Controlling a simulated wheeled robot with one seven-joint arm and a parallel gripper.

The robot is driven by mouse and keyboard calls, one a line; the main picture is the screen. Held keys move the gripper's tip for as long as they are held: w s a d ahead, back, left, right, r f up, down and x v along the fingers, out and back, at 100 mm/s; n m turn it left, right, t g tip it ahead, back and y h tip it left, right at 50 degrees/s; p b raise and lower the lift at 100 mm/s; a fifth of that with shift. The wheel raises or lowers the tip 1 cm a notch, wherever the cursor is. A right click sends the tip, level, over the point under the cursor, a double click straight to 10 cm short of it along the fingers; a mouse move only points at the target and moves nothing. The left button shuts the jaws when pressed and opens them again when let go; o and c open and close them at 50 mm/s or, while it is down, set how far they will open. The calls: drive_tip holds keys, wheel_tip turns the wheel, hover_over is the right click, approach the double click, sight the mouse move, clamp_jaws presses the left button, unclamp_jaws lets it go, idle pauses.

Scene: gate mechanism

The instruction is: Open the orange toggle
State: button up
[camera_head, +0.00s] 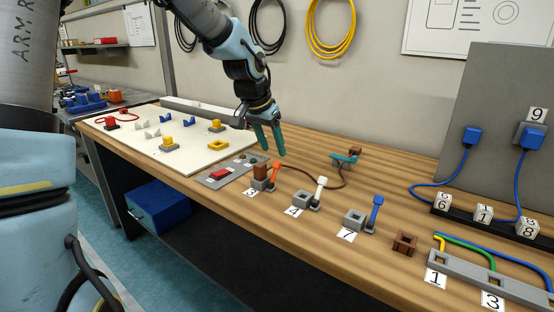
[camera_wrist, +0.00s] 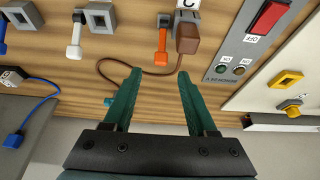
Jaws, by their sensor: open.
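The orange toggle (camera_head: 273,173) is a small orange lever on the wooden table, beside a brown block (camera_head: 260,171). In the wrist view the orange toggle (camera_wrist: 161,45) lies ahead of the fingertips, roughly in line with the gap between them, with the brown block (camera_wrist: 187,38) to its right. My gripper (camera_head: 272,153) is open and empty above the table, apart from the toggle; its two green fingers also show in the wrist view (camera_wrist: 159,74).
A white toggle (camera_head: 320,187) and a blue toggle (camera_head: 376,207) stand to the right with grey sockets. A panel with a red switch (camera_head: 221,174) is on the left. A brown cable (camera_head: 320,187) curves behind the toggles to a teal-and-brown item (camera_head: 346,158).

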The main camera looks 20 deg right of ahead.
sight(276, 164)
drive_tip(key=x, duration=0.5)
drive_tip(key=shift+a, duration=0.1)
clamp_jaws()
idle(0.3)
